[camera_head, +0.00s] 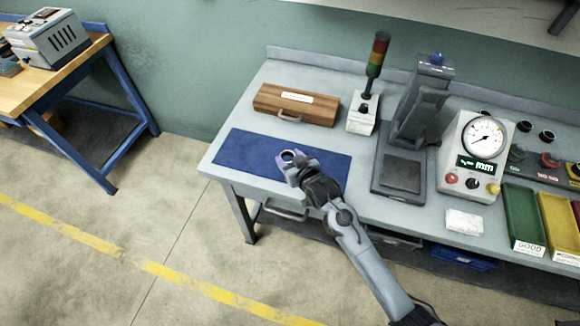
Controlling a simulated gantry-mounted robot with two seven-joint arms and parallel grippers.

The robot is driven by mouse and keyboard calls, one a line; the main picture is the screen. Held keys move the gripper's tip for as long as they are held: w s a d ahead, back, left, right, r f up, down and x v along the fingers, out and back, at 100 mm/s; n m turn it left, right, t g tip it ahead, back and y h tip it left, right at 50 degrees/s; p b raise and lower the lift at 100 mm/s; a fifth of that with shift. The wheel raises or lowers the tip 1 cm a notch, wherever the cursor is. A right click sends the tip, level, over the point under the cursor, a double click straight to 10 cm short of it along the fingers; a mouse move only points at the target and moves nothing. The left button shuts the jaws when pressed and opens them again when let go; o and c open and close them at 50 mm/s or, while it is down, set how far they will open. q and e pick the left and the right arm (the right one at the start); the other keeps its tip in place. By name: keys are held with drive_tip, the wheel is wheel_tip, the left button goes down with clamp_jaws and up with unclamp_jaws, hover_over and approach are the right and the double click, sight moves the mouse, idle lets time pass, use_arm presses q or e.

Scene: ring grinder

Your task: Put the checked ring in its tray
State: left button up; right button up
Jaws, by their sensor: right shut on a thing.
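My right gripper (293,165) is over the blue mat (240,152), shut on a small dark ring (288,156). Whether the ring touches the mat or is held just above it, I cannot tell. A green tray (514,215) with a label reading "GOOD" stands at the right front of the bench. A yellow tray (559,228) is beside it on its right. Part of a red tray (577,212) shows at the right edge. The gauge (484,137) has a dial and a green display reading in mm. My left gripper is not in view.
A wooden case (296,105) lies behind the mat. A signal tower (375,65) and a tall grey press-like stand (408,125) are between the mat and the gauge. A white cloth or pad (464,222) lies in front of the gauge. Dark rings (547,136) stand at the back right.

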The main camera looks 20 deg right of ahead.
drive_tip(key=shift+f+b, duration=0.3)
drive_tip(key=shift+f, duration=1.6)
drive_tip(key=shift+f, duration=0.15)
drive_tip(key=o, duration=1.1)
